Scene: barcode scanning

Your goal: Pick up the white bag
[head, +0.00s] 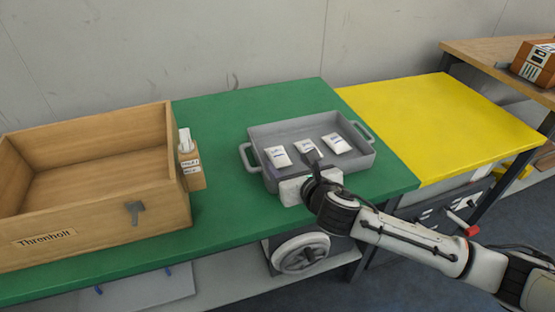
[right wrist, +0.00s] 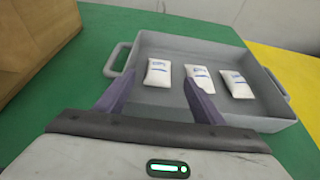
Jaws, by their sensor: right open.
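Three white bags with blue print lie in a row in a grey tray (head: 262,131): the left bag (head: 278,156), the middle bag (head: 307,147) and the right bag (head: 336,143). My right gripper (head: 314,159) is over the front of the tray, near the middle bag. In the right wrist view its two fingers (right wrist: 160,92) are apart and empty. There the left bag (right wrist: 158,73) shows between the fingertips, farther off. The right finger partly covers the middle bag (right wrist: 200,72). The right bag (right wrist: 236,84) lies right of the fingers. My left gripper is not in view.
A yellow surface (head: 440,120) adjoins at the right. The tray has raised walls and side handles.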

